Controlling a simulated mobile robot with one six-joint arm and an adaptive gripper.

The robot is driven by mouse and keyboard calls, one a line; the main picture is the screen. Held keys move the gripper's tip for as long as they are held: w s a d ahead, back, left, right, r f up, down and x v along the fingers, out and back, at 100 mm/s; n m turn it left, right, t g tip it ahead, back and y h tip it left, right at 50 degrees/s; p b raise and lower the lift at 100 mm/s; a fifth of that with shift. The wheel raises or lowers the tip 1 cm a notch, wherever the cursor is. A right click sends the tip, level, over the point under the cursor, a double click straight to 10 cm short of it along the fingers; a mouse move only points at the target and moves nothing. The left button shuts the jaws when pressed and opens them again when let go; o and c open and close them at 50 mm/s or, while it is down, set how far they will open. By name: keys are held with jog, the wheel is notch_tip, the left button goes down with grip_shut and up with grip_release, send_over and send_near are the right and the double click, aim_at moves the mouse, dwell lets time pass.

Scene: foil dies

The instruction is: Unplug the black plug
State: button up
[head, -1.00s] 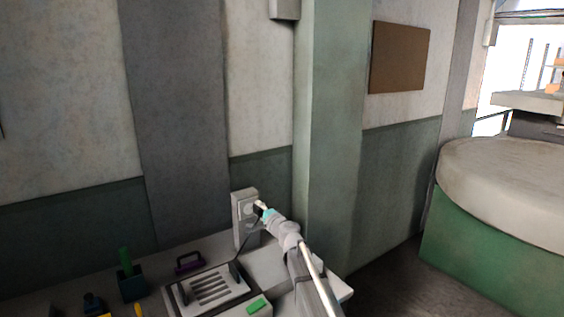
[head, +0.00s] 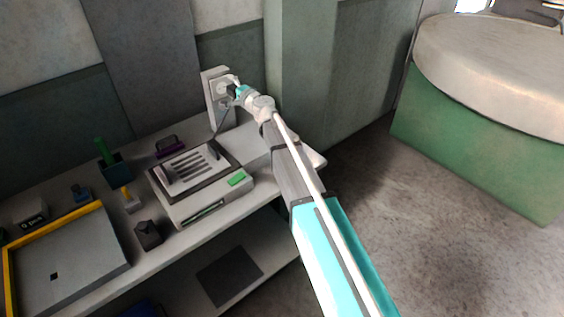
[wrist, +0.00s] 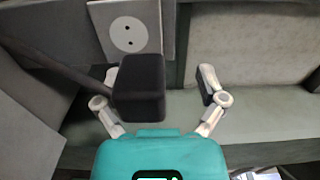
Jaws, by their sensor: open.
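The black plug (wrist: 139,88) is a dark block in the wrist view, with its cord (wrist: 50,66) running off to the left. My gripper (wrist: 158,92) is open around it. The plug is close to the left finger and overlaps it; a clear gap separates it from the right finger. A pale outlet with two bare holes (wrist: 128,36) shows just beyond the plug. The plug's far side is hidden, so I cannot tell whether it sits in a socket. In the head view my gripper (head: 236,90) is at the upright socket panel (head: 210,86) and largely covers the plug.
A grey device with slots (head: 200,185) stands on the bench below, with the cord rising from it. A purple-handled item (head: 170,147), a green-handled holder (head: 114,165) and a yellow-edged tray (head: 75,265) lie left. A green pillar (head: 300,90) stands right of the panel.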

jog(key=shift+s, duration=0.15)
jog(key=v, duration=1.1)
jog(key=shift+s+d, duration=0.25)
jog(key=shift+d, duration=0.05)
jog(key=s+d+f+n+g+h, duration=0.2)
jog(key=s+d+f+n+g, duration=0.1)
jog(key=s+f+n+g, duration=0.75)
jog(key=s+d+f+g+h, duration=0.2)
jog(key=s+d+f+h, duration=0.2)
jog(key=s+d, duration=0.3)
jog(key=s+d+f+g+h, duration=0.2)
jog(key=s+d+f+h, duration=0.2)
jog(key=s+d, duration=0.4)
jog(key=s, duration=0.3)
jog(key=shift+d+n, duration=0.35)
